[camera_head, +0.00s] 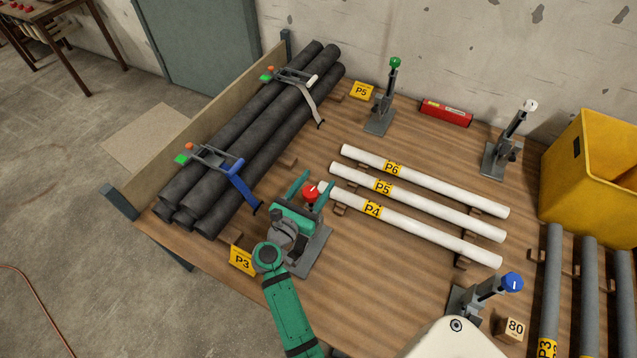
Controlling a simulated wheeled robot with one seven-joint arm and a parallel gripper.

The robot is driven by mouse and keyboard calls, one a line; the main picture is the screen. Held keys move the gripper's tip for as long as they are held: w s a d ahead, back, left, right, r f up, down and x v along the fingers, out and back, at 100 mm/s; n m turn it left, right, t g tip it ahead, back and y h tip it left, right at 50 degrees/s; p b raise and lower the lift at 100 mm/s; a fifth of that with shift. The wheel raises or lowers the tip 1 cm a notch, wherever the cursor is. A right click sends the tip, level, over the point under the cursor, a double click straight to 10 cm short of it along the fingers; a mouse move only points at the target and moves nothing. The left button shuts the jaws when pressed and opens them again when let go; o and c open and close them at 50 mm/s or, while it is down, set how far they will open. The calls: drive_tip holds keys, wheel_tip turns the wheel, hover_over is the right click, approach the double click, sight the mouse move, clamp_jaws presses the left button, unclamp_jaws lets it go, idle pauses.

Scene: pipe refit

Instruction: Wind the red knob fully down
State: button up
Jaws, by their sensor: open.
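The red knob (310,194) is a ball-shaped handle with a small white mark on top, near the front middle of the wooden table. It sits on a grey stand whose base plate (318,250) shows at the right of my wrist. My green gripper (313,188) reaches over that stand, with one finger on each side of the knob. The fingers are apart. I cannot tell whether they touch the knob. My gripper hides most of the stand's column below the knob.
White pipes (420,205) lie just right of the knob. Dark pipes (260,130) are strapped at the left. Stands with a green knob (395,62), a white knob (530,105) and a blue knob (512,282) stand around. A yellow bin (590,170) is at right.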

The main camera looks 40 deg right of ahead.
drive_tip(key=shift+s, duration=0.1)
drive_tip(key=c, duration=1.1)
drive_tip(key=shift+o, duration=0.2)
drive_tip(key=shift+d, duration=0.15)
drive_tip(key=shift+t, duration=0.3)
drive_tip(key=shift+n, duration=0.4)
drive_tip(key=n+t+y, duration=0.1)
drive_tip(key=w+n+t+y, duration=0.1)
drive_tip(key=t, duration=0.1)
drive_tip(key=a+n+t+y, duration=0.1)
drive_tip(key=t, duration=0.1)
drive_tip(key=shift+w+n+y, duration=0.15)
drive_tip(key=shift+n+y, duration=0.15)
drive_tip(key=shift+w+a+n+t+y, duration=0.25)
drive_tip(key=shift+n+t+y, duration=0.55)
drive_tip(key=shift+y, duration=0.2)
drive_tip(key=shift+w+a+n+t+y, duration=0.1)
drive_tip(key=shift+a+n+t+y, duration=0.15)
drive_tip(key=shift+n+t+y, duration=0.65)
drive_tip(key=shift+y, duration=0.5)
